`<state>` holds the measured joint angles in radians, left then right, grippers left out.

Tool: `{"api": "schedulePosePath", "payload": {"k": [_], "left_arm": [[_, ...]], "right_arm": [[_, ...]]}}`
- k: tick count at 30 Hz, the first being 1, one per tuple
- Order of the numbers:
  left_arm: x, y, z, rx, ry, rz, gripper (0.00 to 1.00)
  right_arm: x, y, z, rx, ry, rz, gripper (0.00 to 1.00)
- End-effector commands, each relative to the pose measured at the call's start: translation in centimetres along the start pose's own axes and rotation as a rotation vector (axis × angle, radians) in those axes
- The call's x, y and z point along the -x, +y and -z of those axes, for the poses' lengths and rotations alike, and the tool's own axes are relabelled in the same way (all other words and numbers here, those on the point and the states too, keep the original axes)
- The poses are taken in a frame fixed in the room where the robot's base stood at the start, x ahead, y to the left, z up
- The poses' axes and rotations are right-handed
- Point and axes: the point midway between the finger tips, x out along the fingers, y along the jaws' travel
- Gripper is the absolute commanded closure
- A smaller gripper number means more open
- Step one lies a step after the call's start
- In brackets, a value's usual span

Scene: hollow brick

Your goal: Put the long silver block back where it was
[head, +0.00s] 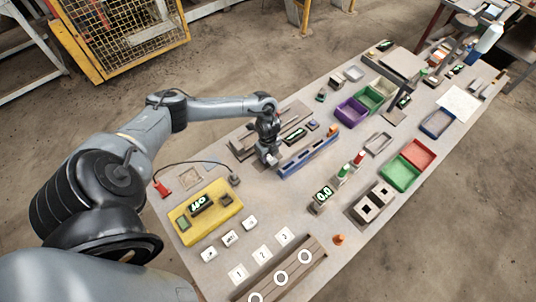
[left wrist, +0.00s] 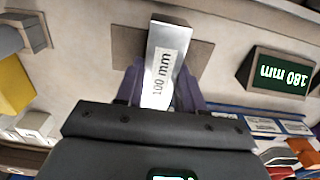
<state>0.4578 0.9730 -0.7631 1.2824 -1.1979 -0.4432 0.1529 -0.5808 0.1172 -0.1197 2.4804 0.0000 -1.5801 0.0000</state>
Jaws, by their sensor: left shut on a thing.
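A silver block (left wrist: 163,60) with a "100 mm" label is between the fingers of my left gripper (left wrist: 158,95) in the left wrist view. The gripper is shut on it. A brown pad (left wrist: 128,48) lies behind the block; whether the block touches it I cannot tell. In the head view my left gripper (head: 268,156) is low over the table, next to the left end of a blue slotted rack (head: 310,157). The block is hidden there by the gripper. My right gripper is not in view.
A dark display (left wrist: 278,80) reading "180 mm" stands right of the block in the wrist view. A yellow box with a display (head: 205,210) sits nearer on the table (head: 290,205). Green and red bins (head: 400,172) stand to the right.

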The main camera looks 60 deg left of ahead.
Motion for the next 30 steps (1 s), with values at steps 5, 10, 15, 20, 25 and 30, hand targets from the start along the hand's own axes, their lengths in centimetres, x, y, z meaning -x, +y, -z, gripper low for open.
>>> {"api": "schedulePosePath", "payload": {"k": [5,10,15,20,25,30], "left_arm": [[-0.3,-0.1,0.0,0.000,0.000,0.001,1.00],[-0.3,0.0,0.0,0.000,0.000,0.000,0.39],[-0.3,0.0,0.0,0.000,0.000,0.000,0.37],[-0.1,0.0,0.0,0.000,0.000,0.000,0.37],[1.1,-0.1,0.0,0.001,0.000,0.002,0.37],[3.8,-0.1,0.0,-0.001,0.000,0.004,0.37]], "right_arm": [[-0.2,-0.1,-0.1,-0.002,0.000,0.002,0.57],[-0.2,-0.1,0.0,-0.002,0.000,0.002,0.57],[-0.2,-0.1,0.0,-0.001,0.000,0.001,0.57],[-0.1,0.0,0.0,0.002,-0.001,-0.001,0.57],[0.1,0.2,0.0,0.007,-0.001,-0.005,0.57],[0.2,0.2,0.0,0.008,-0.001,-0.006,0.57]]}}
